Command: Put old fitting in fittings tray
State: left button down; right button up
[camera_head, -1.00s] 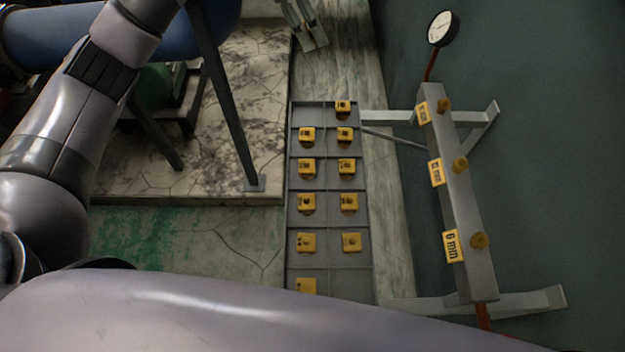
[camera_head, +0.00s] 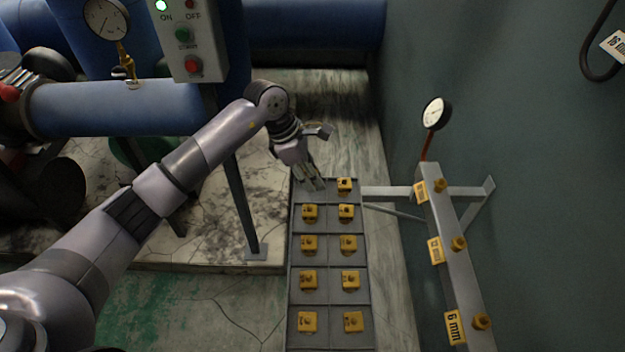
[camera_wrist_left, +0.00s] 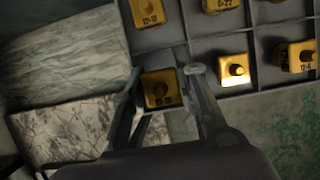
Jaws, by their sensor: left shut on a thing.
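The fittings tray (camera_head: 329,262) is a long grey compartmented tray with two columns, and most compartments hold a yellow block fitting. My left gripper (camera_head: 313,184) reaches down at its far left corner compartment. My right gripper is out of view.
A grey manifold bar (camera_head: 455,260) with several yellow fittings and a gauge (camera_head: 435,113) stands right of the tray. A leg (camera_head: 245,200) under the control box (camera_head: 187,40) stands left. A fitting (camera_head: 344,185) sits in the compartment immediately right of the gripper.

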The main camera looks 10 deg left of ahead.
pick_arm(q)
notch_tip(320, 180, down, 2)
jog(key=shift+f, duration=0.2)
jog(key=shift+f, duration=0.1)
jog(key=shift+f, duration=0.15)
jog(key=c, duration=1.5)
grip_release()
jog(key=shift+c, duration=0.2)
